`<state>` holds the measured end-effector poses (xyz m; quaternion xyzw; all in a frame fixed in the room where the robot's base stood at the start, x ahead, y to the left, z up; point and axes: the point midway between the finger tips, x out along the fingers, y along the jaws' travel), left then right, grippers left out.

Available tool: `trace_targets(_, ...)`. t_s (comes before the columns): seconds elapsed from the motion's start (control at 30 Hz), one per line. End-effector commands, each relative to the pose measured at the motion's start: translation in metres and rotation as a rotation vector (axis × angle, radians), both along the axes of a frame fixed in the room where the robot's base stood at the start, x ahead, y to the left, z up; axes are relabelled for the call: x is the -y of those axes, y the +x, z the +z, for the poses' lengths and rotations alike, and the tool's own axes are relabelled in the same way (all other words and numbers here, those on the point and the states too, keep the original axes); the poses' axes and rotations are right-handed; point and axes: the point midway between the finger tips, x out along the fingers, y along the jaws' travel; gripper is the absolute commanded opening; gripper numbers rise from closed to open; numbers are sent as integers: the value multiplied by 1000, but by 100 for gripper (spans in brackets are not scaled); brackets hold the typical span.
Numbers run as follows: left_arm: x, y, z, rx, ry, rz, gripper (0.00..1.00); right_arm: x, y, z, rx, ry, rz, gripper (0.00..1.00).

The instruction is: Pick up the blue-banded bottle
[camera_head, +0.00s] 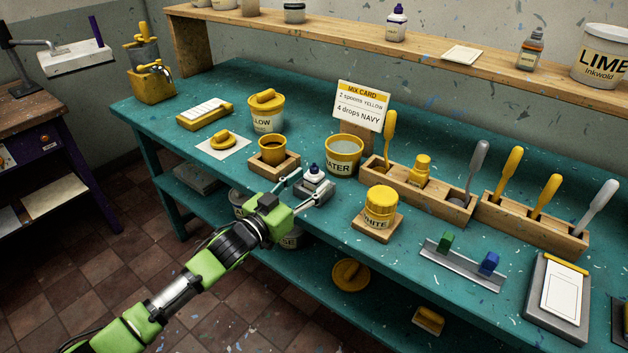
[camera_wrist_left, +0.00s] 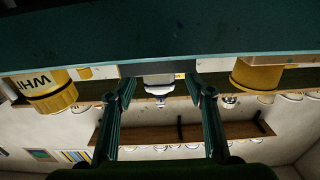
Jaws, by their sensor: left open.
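A small white bottle with a dark blue top (camera_head: 313,174) stands upright on a grey stand (camera_head: 318,193) on the teal bench. It also shows upside down in the left wrist view (camera_wrist_left: 159,90). Its band is too small to make out clearly. My left gripper (camera_head: 311,181) is open, with its fingers reaching toward the bottle from the front. In the wrist view the fingertips (camera_wrist_left: 160,83) lie to either side of the bottle, with gaps showing. The bottle's lower part is partly hidden by the fingers in the head view. My right gripper is not in view.
A yellow cup (camera_head: 272,152) in a wooden holder stands left of the bottle. A WATER pot (camera_head: 343,156) stands behind it. A yellow WHITE jar (camera_head: 381,205) stands to the right. A wooden rack (camera_head: 420,199) holds several tools. The bench's front edge runs under my left arm.

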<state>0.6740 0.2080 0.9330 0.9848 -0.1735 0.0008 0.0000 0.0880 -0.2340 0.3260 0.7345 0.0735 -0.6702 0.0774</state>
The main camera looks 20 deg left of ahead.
Motion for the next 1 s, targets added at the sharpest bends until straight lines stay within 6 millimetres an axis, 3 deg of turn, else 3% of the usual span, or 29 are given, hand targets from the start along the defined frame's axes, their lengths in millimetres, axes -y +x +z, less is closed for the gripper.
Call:
trace_targets(0.2, 10, 24, 0, 0, 0, 1, 49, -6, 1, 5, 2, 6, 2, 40)
trace_targets(0.5, 11, 27, -1, -1, 0, 0, 49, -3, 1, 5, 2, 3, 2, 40)
trace_targets(0.67, 11, 27, -1, -1, 0, 0, 10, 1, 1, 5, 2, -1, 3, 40)
trace_targets(0.7, 11, 27, -1, -1, 0, 0, 6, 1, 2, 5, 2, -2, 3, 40)
trace_targets(1.0, 11, 27, 0, 0, 0, 0, 6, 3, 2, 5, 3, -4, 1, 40)
